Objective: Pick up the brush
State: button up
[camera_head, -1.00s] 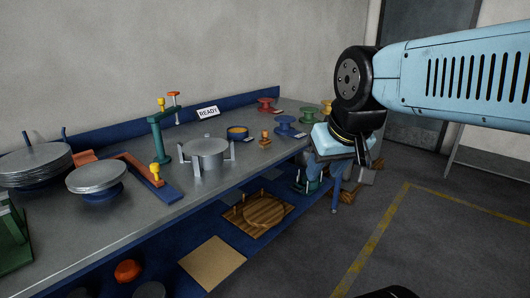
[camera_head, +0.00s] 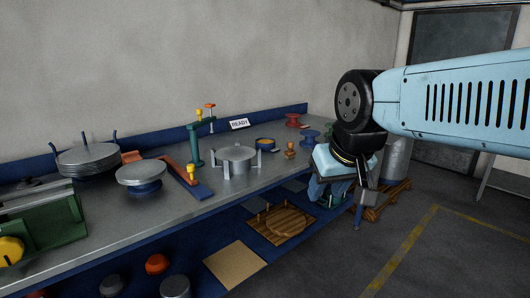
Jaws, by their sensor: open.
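No brush can be made out for certain. A small orange-brown knobbed piece (camera_head: 290,149) stands upright on the grey bench top, right of the clamped round pot, but I cannot tell whether it is a brush. My gripper (camera_head: 339,203) hangs from the blue wrist at the right end of the bench, pointing down. It is open, and I see nothing held in it. It is apart from the knobbed piece, to its right and lower in the picture. The wrist hides part of the bench's right end.
The metal bench (camera_head: 215,188) holds a round grey pot (camera_head: 238,158), a teal stand (camera_head: 194,145), a stack of plates (camera_head: 88,160), a blue-based turntable (camera_head: 142,175) and spools (camera_head: 293,120). A wooden board (camera_head: 283,222) lies on the lower shelf. Open floor (camera_head: 400,220) lies right.

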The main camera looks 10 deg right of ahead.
aim_at(290, 153)
jog(key=u, duration=0.45)
jog(key=i, duration=1.85)
jog(key=z, duration=0.75)
jog(key=k, duration=0.75)
jog(key=z, duration=0.2)
jog(key=i, duration=0.8)
jog(key=u, duration=0.15)
